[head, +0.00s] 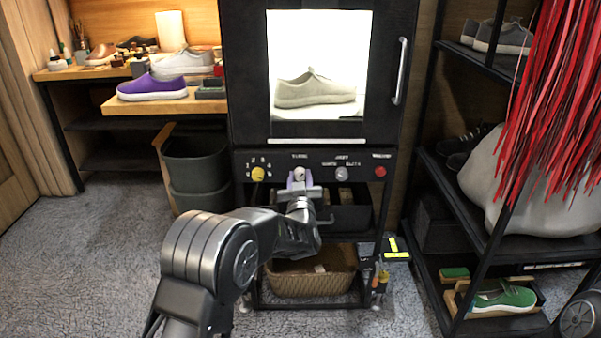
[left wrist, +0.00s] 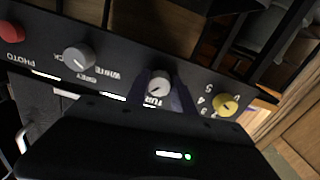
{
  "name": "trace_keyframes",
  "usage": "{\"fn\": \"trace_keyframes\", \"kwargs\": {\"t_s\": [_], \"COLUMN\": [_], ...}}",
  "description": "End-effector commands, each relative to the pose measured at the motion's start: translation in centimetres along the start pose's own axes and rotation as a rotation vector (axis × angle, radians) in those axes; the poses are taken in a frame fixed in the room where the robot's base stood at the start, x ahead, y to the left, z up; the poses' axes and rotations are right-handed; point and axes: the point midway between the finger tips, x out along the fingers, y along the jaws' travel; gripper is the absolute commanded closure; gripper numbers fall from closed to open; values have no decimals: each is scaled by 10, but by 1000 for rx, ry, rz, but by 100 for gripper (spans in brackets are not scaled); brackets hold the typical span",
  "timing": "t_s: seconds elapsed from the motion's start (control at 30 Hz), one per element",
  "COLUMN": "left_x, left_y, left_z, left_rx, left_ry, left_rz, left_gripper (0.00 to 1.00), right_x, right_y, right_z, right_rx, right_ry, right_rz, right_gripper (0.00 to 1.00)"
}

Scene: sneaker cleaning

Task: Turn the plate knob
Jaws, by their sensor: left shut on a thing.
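The plate knob is the white knob (head: 300,173) in the middle of the black control panel (head: 320,162), under a label that begins "TUR". In the left wrist view the white knob (left wrist: 158,84) sits between the two purple-grey fingers of my left gripper (left wrist: 160,92). My left gripper (head: 300,184) is shut on this knob, and its arm reaches up from below in the head view. The panel belongs to a black cabinet with a lit window, where a pale sneaker (head: 315,90) stands. My right gripper is not in view.
A yellow knob (head: 258,174) is left of the plate knob; a grey knob (head: 341,173) and red button (head: 380,171) are right. A vertical door handle (head: 400,70) sticks out above. A basket (head: 310,275) is below. Shelves and red strips (head: 570,100) stand at right.

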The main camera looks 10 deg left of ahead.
Motion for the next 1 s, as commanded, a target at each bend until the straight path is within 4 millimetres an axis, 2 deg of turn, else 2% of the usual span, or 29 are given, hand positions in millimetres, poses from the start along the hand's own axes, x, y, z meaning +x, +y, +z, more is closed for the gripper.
{"fn": "trace_keyframes", "kwargs": {"t_s": [0.1, 0.43, 1.0], "left_x": [0, 0, 0], "left_y": [0, 0, -1], "left_z": [-3, -2, -1], "left_rx": [105, 308, 363], "left_ry": [0, 2, 2], "left_rz": [1, 1, 0], "left_gripper": [100, 100, 100], "right_x": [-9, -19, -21], "right_y": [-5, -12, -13], "right_z": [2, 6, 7], "right_rx": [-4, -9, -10], "right_ry": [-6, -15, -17], "right_rz": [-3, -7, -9], "right_gripper": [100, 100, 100]}}
